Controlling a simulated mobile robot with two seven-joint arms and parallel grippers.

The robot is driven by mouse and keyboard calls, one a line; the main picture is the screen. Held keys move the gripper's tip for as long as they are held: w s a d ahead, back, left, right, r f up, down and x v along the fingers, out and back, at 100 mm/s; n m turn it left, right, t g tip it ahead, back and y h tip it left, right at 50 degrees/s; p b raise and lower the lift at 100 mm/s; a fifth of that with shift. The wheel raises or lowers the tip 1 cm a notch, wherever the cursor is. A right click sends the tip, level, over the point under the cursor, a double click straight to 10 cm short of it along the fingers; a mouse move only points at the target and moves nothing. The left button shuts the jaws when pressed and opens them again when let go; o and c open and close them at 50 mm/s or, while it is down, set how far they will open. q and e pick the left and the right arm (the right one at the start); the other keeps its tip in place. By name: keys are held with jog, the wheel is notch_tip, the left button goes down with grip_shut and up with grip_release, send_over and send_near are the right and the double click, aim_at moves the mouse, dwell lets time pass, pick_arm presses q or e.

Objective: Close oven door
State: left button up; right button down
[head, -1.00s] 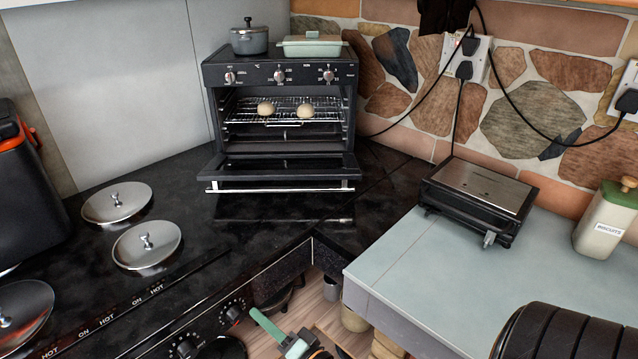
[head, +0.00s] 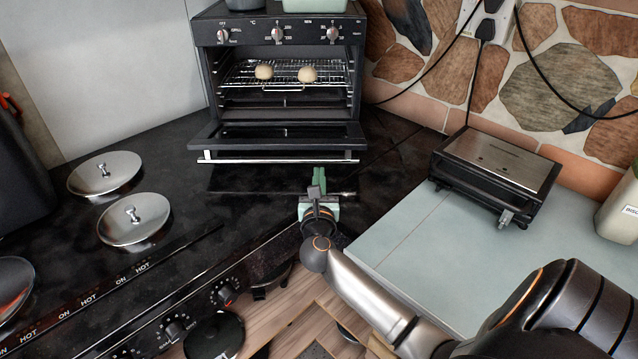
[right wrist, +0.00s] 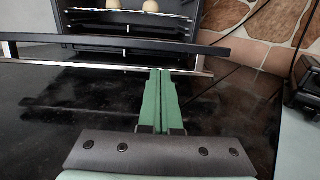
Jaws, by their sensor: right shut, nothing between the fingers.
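The black oven (head: 214,75) stands on the dark counter with its door (head: 270,137) folded down and open. The door's silver handle bar (head: 250,159) runs along its front edge, and the handle also shows in the right wrist view (right wrist: 100,64). My right gripper (head: 319,176) is shut and empty, low over the counter just in front of the door, near the handle's right part. In the right wrist view its green fingers (right wrist: 160,85) are together, their tips appearing close to the handle; contact cannot be told. My left gripper is not in view.
Two round buns (head: 307,74) lie on the wire rack inside the oven. Silver hob lids (head: 135,216) are at left. A sandwich press (head: 490,165) stands on the pale blue worktop (head: 410,235) at right.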

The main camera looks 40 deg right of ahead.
aim_at(319, 161)
jog(key=b+x, duration=0.1)
jog(key=x, duration=0.4)
jog(key=shift+w+d, duration=0.25)
jog(key=shift+w, duration=0.05)
jog(key=shift+r, duration=0.1)
